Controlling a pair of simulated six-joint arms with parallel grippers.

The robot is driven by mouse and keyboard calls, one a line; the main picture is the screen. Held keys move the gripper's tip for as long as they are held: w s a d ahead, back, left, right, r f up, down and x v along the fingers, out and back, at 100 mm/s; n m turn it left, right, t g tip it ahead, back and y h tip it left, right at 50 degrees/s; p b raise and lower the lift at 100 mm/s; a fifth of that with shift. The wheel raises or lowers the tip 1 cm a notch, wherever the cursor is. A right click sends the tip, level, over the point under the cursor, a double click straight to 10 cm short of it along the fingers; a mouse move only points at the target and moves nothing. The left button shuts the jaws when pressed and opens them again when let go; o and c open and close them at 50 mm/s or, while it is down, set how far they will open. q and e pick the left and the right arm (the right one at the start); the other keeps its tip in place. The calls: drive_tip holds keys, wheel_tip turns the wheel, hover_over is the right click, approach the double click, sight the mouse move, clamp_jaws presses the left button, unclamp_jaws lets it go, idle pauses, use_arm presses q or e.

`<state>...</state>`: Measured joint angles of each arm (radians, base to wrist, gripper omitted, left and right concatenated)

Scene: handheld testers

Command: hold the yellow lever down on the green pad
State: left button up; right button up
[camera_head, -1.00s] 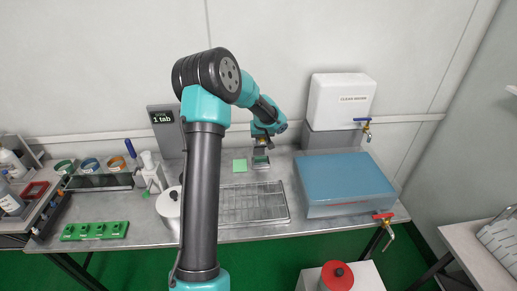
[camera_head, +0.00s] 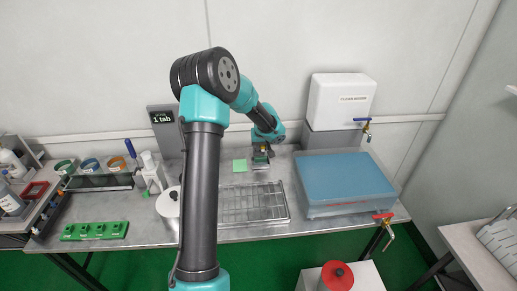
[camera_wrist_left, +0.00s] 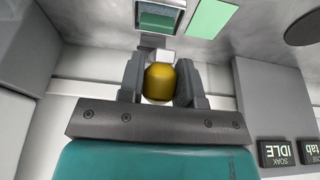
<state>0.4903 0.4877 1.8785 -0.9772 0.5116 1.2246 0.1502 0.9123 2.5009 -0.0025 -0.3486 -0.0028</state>
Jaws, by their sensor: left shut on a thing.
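My left gripper (camera_head: 262,152) is low over the back of the bench. In the left wrist view, its two grey fingers (camera_wrist_left: 160,85) are shut on the rounded yellow lever (camera_wrist_left: 158,82). The lever's far end and whatever lies under it are hidden. A small metal-framed piece with a dull green face (camera_wrist_left: 158,18) sits just beyond the fingers. Beside it lies a flat bright green square (camera_wrist_left: 208,18), which also shows left of the gripper in the head view (camera_head: 239,166). I cannot tell whether the lever touches a pad. My right gripper is not in view.
A wire rack (camera_head: 252,204) lies in front of the gripper. A blue-topped bin (camera_head: 345,183) and a white water tank (camera_head: 340,102) stand to the right. A small display (camera_head: 162,120) and a white lidded pot (camera_head: 168,203) are to the left.

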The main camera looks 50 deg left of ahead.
use_arm(q)
drive_tip(key=shift+s+d+f, duration=0.3)
drive_tip(key=shift+d+f, duration=0.1)
drive_tip(key=shift+f, duration=0.25)
drive_tip(key=shift+s+d+f, duration=0.25)
drive_tip(key=shift+d+f, duration=0.05)
drive_tip(key=shift+f, duration=0.3)
drive_tip(key=shift+s+d+f, duration=0.2)
drive_tip(key=shift+d+f, duration=0.1)
drive_tip(key=shift+f, duration=0.4)
drive_tip(key=shift+s+d+f, duration=0.2)
drive_tip(key=shift+d+f, duration=0.05)
drive_tip(key=shift+f, duration=0.35)
drive_tip(key=shift+s+d+f, duration=0.15)
drive_tip(key=shift+d+f, duration=0.1)
drive_tip(key=shift+f, duration=0.3)
